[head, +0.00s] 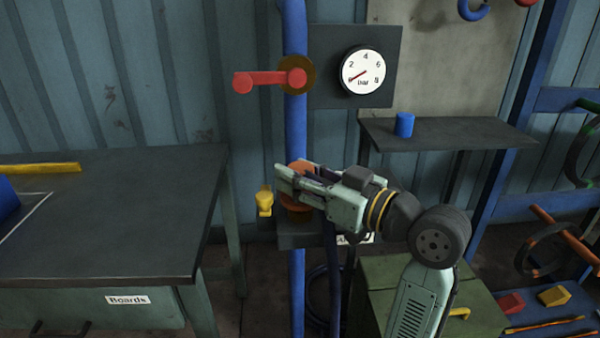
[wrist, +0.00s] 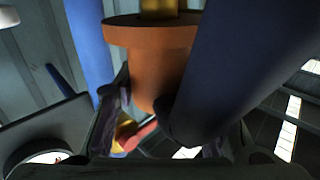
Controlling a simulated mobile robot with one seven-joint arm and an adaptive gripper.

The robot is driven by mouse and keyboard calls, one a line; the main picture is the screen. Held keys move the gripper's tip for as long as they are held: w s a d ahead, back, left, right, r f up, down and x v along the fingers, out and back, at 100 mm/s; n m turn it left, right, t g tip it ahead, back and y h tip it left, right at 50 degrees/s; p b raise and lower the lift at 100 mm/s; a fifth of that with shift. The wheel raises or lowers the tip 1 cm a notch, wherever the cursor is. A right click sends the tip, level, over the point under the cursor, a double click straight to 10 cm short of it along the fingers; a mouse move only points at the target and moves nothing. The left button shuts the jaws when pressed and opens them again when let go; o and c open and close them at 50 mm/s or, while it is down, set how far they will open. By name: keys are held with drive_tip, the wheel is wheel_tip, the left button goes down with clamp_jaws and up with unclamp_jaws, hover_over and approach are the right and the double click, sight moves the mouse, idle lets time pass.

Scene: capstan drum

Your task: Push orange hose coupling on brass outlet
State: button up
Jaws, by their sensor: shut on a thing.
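The orange hose coupling (wrist: 160,72) is between my gripper's fingers in the wrist view. It has a wide flange at the top of that picture and a narrower body. My gripper (wrist: 150,112) is shut on it. The brass outlet (wrist: 158,9) shows at the top edge, in line with the flange. I cannot tell how far the two overlap. In the head view my gripper (head: 282,180) reaches left in front of the blue standpipe (head: 295,120). Orange shows above and below its fingers, partly hidden. A yellow fitting (head: 264,201) is just left.
A thick dark blue hose (wrist: 235,70) crosses the wrist view close by. A red lever (head: 265,80) and a gauge (head: 362,72) are above my gripper. A dark bench (head: 110,220) stands left. A shelf (head: 450,134) with a blue cup (head: 404,124) is right.

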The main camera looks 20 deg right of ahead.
drive_tip(key=shift+f, duration=0.35)
drive_tip(key=shift+f+b, duration=0.4)
drive_tip(key=shift+b, duration=0.15)
drive_tip(key=o, duration=1.4)
